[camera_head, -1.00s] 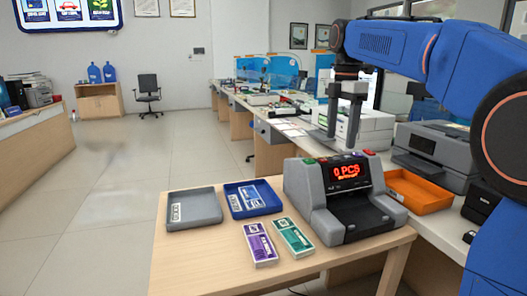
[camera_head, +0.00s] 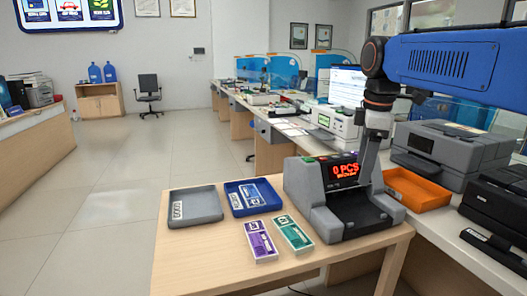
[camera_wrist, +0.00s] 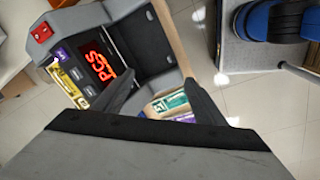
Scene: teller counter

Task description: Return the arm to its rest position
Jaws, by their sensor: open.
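My blue arm (camera_head: 450,60) reaches in from the right side of the head view. My gripper (camera_head: 368,180) hangs from it, pointing down just behind the right side of the grey counting machine (camera_head: 335,195), whose red display reads 0 PCS. I cannot tell in the head view whether the two touch. In the wrist view my gripper (camera_wrist: 158,90) has its two dark fingers apart with nothing held between them. The counting machine (camera_wrist: 85,55) shows beyond the fingers.
A grey tray (camera_head: 208,218), a blue tray (camera_head: 232,204) holding a note bundle, and purple (camera_head: 259,241) and green (camera_head: 293,234) bundles lie left of the machine. An orange tray (camera_head: 420,203), a grey printer (camera_head: 450,135) and a black device (camera_head: 495,205) stand at right.

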